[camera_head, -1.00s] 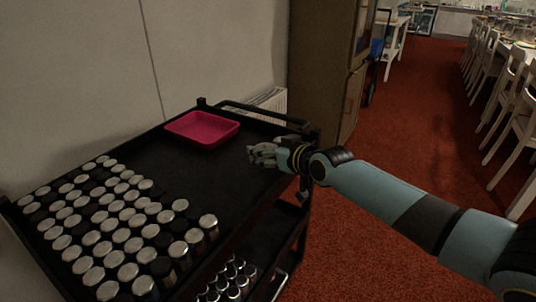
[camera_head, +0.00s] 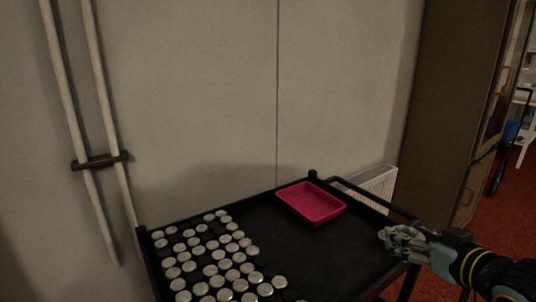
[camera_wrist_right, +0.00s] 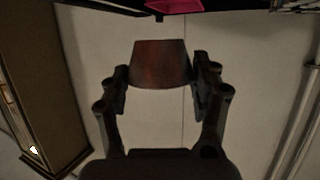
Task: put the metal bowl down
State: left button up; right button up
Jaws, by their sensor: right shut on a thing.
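My right gripper (camera_head: 398,241) is at the right side of the black trolley's top, in the head view. In the right wrist view its two fingers are shut on the metal bowl (camera_wrist_right: 160,62), which shows as a tapered dark piece with a reddish-brown sheen. In the head view I cannot tell the bowl clearly apart from the grey fingers. The gripper seems to be over the right part of the trolley top (camera_head: 262,236); I cannot tell whether the bowl touches it. My left gripper is not in view.
A pink tray (camera_head: 311,203) stands at the trolley's back. Bare black surface lies between the jars, tray and gripper. A wall (camera_head: 205,90) is behind; a brown cabinet (camera_head: 455,110) stands at right.

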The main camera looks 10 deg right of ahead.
jog(key=w+a+r, duration=0.2)
jog(key=a+r, duration=0.2)
jog(key=r, duration=0.5)
jog(key=s+a+r+n+g+y, duration=0.1)
jog(key=s+a+r+n+y, duration=0.1)
jog(key=a+r, duration=0.3)
jog(key=s+a+r+n+y, duration=0.3)
jog(key=s+a+r+y, duration=0.1)
jog(key=a, duration=0.3)
jog(key=shift+a+r+n+g+y+b, duration=0.2)
jog(key=shift+r+n+g+y+b, duration=0.1)
jog(key=shift+r+g+b, duration=0.15)
jog(key=shift+s, duration=0.1)
